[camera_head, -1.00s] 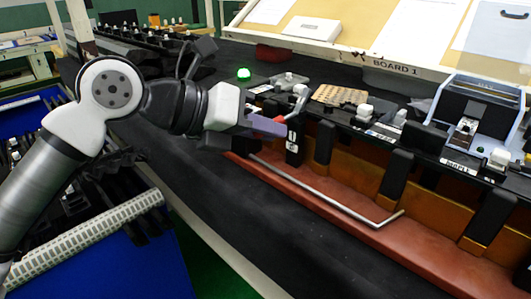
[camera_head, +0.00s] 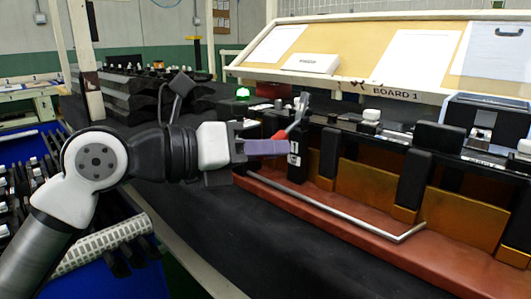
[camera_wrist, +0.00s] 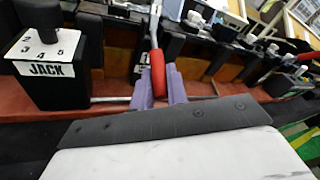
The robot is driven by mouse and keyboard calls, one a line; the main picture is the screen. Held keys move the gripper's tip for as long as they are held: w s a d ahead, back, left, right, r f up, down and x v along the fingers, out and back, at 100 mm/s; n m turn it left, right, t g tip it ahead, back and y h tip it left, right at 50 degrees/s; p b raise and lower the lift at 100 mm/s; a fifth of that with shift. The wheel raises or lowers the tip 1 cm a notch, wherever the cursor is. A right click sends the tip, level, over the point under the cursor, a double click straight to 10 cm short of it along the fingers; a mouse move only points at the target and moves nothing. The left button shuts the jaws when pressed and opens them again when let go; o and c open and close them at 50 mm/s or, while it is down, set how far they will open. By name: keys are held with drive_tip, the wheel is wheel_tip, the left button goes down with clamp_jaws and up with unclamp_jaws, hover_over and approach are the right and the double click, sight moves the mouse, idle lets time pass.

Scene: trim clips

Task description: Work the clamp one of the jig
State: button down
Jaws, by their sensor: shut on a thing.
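Clamp one is at the near left end of the jig (camera_head: 345,208). Its metal lever (camera_head: 299,115) stands up above the black post with a white label, and its red handle (camera_head: 281,136) points left toward my gripper. My gripper (camera_head: 275,147) has purple fingers and is level at the handle. In the wrist view the red handle (camera_wrist: 158,74) lies between the two purple fingers (camera_wrist: 160,94), which are shut on it. The fingers hide part of the handle in the head view.
A black box labelled JACK (camera_wrist: 45,65) stands left in the wrist view. Another red handle (camera_wrist: 270,76) shows at right. A bent metal rod (camera_head: 340,208) runs along the jig's red base. A green light (camera_head: 242,93) is lit behind. The dark table in front is clear.

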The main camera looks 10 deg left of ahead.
drive_tip(key=c, duration=1.4)
unclamp_jaws()
drive_tip(key=p+v, duration=0.1)
drive_tip(key=v, duration=1.2)
drive_tip(key=shift+s+a, duration=0.25)
drive_tip(key=shift+a, duration=0.05)
drive_tip(key=shift+r, duration=0.1)
